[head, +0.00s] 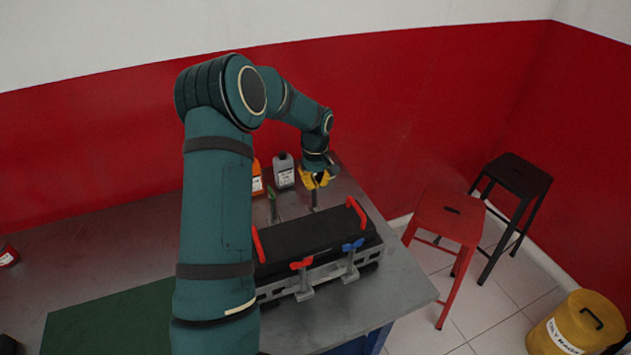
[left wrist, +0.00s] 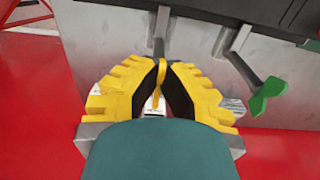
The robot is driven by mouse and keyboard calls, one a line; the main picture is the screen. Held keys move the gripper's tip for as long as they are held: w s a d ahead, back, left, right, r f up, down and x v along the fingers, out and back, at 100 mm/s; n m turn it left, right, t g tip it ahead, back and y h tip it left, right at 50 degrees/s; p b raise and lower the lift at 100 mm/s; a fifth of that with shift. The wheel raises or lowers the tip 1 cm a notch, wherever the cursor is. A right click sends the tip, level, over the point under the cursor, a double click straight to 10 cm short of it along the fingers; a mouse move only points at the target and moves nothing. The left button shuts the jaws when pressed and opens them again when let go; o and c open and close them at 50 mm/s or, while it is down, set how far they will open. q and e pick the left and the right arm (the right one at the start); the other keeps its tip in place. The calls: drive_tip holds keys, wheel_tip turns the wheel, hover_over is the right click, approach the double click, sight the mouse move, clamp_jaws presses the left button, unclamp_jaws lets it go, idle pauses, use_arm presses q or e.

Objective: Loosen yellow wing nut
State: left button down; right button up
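The yellow wing nut (left wrist: 160,75) is seen nearly edge-on in the left wrist view, at the end of a grey post beside the black-topped engine trainer (head: 325,232). My left gripper (left wrist: 161,64) has yellow fingers with black pads, one on each side of the wing nut. The fingertips close in on it and appear to touch it. In the head view my left gripper (head: 315,180) is at the trainer's far side, above a grey post, and the wing nut cannot be told from the yellow fingers. My right gripper is not in view.
A green wing nut (left wrist: 268,95) is beside the gripper. Red (head: 301,263) and blue (head: 353,245) wing nuts are on the trainer's near side. A grey bottle (head: 284,172) and an orange bottle (head: 257,178) stand behind it. A green mat (head: 110,320) lies at left.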

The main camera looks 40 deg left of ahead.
use_arm(q)
drive_tip(key=shift+n, duration=0.3)
drive_tip(key=n+p, duration=0.1)
drive_tip(key=n, duration=0.4)
drive_tip(key=n+p, duration=0.2)
drive_tip(key=n, duration=0.4)
drive_tip(key=w+n+p, duration=0.1)
drive_tip(key=n, duration=0.5)
drive_tip(key=shift+w+a, duration=0.1)
drive_tip(key=shift+a, duration=0.05)
drive_tip(key=shift+n, duration=0.3)
idle(0.4)
drive_tip(key=c, duration=1.1)
unclamp_jaws()
drive_tip(key=shift+c, duration=0.2)
drive_tip(key=shift+a, duration=0.1)
